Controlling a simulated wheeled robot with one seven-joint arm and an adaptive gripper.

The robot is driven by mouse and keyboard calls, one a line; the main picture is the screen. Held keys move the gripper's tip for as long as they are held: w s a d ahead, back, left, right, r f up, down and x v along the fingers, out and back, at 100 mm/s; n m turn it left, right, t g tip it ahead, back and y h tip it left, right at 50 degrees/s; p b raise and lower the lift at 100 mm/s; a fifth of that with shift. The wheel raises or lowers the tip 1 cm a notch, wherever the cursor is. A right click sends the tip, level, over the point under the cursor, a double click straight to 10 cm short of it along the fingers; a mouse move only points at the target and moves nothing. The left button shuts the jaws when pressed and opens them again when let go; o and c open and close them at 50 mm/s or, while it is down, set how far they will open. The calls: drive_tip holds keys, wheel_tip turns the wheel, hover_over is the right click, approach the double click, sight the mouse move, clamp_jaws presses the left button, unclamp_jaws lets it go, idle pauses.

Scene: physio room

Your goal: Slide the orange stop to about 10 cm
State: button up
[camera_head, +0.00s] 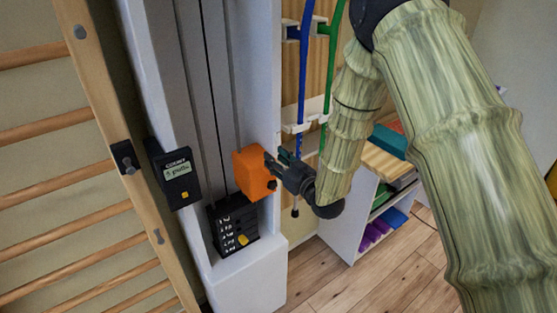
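The orange stop (254,173) is a block on the right side of the grey and white upright column (259,70). It sits low on the column, just above a black weight stack (233,226) with white markings. My gripper (276,166) is at the right side of the orange stop, its dark fingers pointing left at it. The fingertips are very close to the block or touching it; I cannot tell which. The finger gap is too small to judge. No scale for the 10 cm mark can be read here.
A black counter box (174,174) with a green display is mounted on the column's left. Wooden wall bars (75,129) stand at the left. Blue (303,75) and green (330,70) bands hang behind my arm. A shelf (347,231) with coloured items stands at the right.

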drive_tip(key=shift+s+a+r, duration=0.1)
drive_tip(key=shift+s+r, duration=0.55)
drive_tip(key=shift+s, duration=0.1)
clamp_jaws()
drive_tip(key=shift+w+f, duration=0.9)
drive_tip(key=shift+w, duration=0.05)
drive_tip(key=c, duration=0.5)
unclamp_jaws()
drive_tip(key=shift+w+f, duration=0.15)
drive_tip(key=shift+w, duration=0.15)
drive_tip(key=shift+c, duration=0.2)
drive_tip(key=o, duration=0.4)
drive_tip(key=shift+c, duration=0.2)
drive_tip(key=o, duration=0.7)
drive_tip(key=shift+s+r, duration=0.5)
drive_tip(key=shift+s, duration=0.15)
drive_tip(key=shift+c, duration=0.2)
drive_tip(key=shift+o, duration=1.2)
drive_tip(key=shift+w+f, duration=0.4)
drive_tip(key=shift+w, duration=0.05)
drive_tip(key=v, duration=1.2)
